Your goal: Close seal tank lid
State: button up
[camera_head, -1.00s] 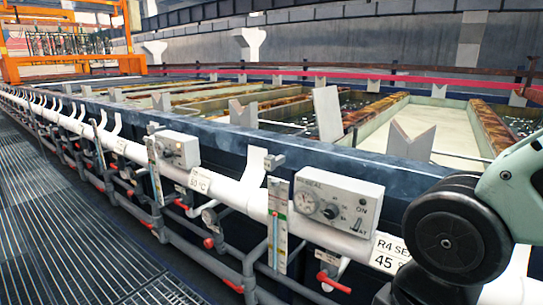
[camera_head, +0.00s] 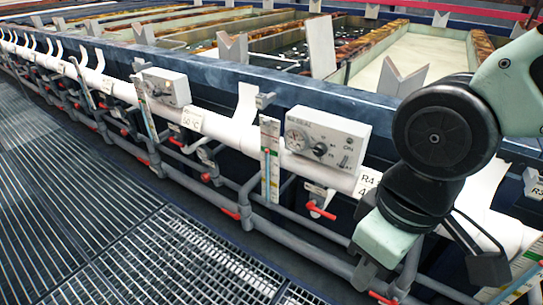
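The seal tank is a dark-walled tank with a blue-grey rim (camera_head: 190,55); a control box (camera_head: 325,138) with a dial and small switches is on its front. A label starting "R4" (camera_head: 366,184) is on the white pipe beside it. A pale flat panel (camera_head: 320,47) stands nearly upright over the tank bays; I cannot tell whether it is the lid. A pale, flat-looking bay (camera_head: 425,52) lies at the right. My arm, with a large black joint, hangs in front of the tank at the right.
A second control box (camera_head: 163,86) is further left. White pipes (camera_head: 235,134) and grey pipes with red valve handles (camera_head: 320,210) run along the tank front. V-notched supports (camera_head: 398,79) stand on the rim. The grated floor (camera_head: 130,220) at lower left is clear.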

aim_at(318, 32)
jog(key=j+z, duration=0.1)
jog(key=z, duration=0.35)
jog(key=i+j+z, duration=0.2)
jog(key=j, duration=0.2)
jog(key=i+j+z, duration=0.2)
jog(key=j, duration=0.2)
jog(key=j+z, duration=0.2)
jog(key=j, duration=0.2)
